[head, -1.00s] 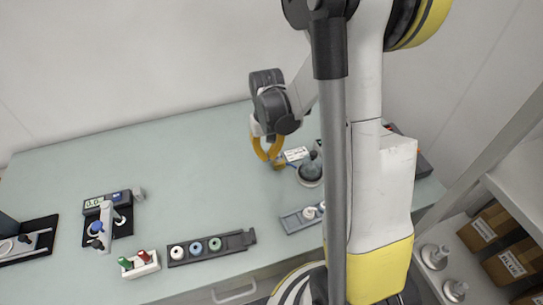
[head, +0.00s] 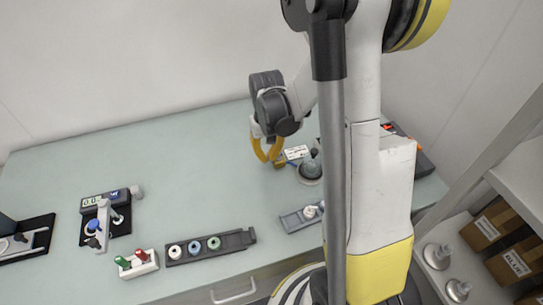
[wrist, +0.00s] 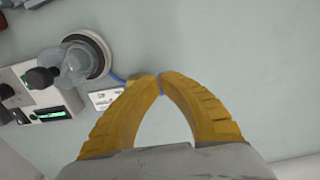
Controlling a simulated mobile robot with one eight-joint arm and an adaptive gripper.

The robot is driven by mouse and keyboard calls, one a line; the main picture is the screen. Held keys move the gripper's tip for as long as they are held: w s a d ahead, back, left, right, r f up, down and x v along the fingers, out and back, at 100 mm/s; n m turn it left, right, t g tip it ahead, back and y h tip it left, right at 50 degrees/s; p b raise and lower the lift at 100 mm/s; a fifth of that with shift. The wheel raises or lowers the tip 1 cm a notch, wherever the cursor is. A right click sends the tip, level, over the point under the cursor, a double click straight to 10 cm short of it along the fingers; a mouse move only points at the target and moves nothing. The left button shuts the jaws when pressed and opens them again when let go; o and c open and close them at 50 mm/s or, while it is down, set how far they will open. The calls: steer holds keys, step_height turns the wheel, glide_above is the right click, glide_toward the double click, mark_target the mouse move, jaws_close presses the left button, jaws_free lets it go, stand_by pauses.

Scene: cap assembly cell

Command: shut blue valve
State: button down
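The blue valve shows as a small brass-coloured body (head: 280,163) on the table, just right of my fingertips in the head view. In the wrist view its body (wrist: 134,83) is mostly hidden behind my left finger, and a blue tube runs from it toward a clear domed vessel. A small blue bit (wrist: 162,92) shows right at my fingertips; it looks like part of the valve's handle. My gripper (head: 268,159) points down at the valve, and its yellow fingertips (wrist: 160,80) meet or nearly meet. I cannot tell whether the blue bit is pinched between them.
The domed vessel (wrist: 75,65) on a round base stands close beside the valve, with a white label card (wrist: 105,98) and a device with a green display (wrist: 48,115). A rack with ringed caps (head: 211,246) and a block with red and green pegs (head: 137,263) stand farther left.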

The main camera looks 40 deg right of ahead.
steer(key=shift+f+b, duration=1.25)
steer(key=shift+f, duration=0.3)
steer(key=shift+w, duration=0.1)
